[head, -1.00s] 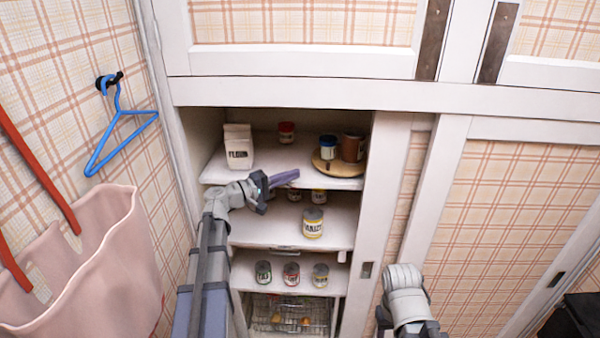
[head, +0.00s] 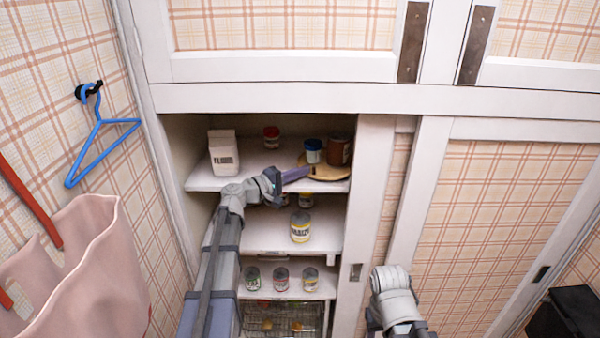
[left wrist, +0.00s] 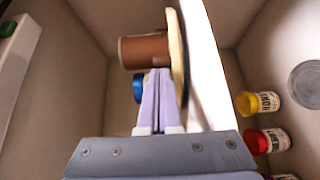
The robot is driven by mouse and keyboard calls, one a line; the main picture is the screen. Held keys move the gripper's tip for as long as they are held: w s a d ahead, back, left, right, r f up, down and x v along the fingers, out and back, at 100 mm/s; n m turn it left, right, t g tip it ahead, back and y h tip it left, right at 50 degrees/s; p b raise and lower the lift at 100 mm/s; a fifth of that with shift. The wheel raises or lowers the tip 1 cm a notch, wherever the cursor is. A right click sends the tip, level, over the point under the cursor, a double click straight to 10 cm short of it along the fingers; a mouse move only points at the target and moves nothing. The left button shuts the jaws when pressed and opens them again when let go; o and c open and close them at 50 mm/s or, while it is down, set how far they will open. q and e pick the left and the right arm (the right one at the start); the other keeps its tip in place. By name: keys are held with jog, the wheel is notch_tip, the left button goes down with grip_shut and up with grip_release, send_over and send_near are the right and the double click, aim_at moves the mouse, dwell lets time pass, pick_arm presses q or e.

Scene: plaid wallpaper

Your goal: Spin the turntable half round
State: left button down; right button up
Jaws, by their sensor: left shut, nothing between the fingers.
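The turntable (head: 330,174) is a round wooden disc on the top open shelf of the cupboard, at its right end. It carries a jar with a blue lid (head: 313,150) and a brown can (head: 340,150). My left gripper (head: 306,172) is shut and empty, its purple fingers at the disc's front left edge. In the left wrist view the turntable (left wrist: 178,60) appears edge-on just beside the fingertips (left wrist: 158,74), with the brown can (left wrist: 142,50) beyond them. I cannot tell whether the fingers touch the disc. Only part of my right arm shows.
A yellow-labelled can (head: 301,227) is on the shelf below. A sliding door panel (head: 366,200) bounds the opening at right. A pink bag (head: 85,270) hangs at left.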

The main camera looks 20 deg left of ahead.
pick_arm(q)
jog(key=shift+d, duration=0.1)
jog(key=shift+s+d+n+t+y, duration=0.2)
jog(key=shift+d+n+t+y, duration=0.05)
jog(key=shift+n+t+y, duration=0.05)
jog(key=shift+s+d+n+t+y, duration=0.15)
jog(key=shift+d+n+t+y, duration=0.2)
jog(key=shift+y, duration=0.25)
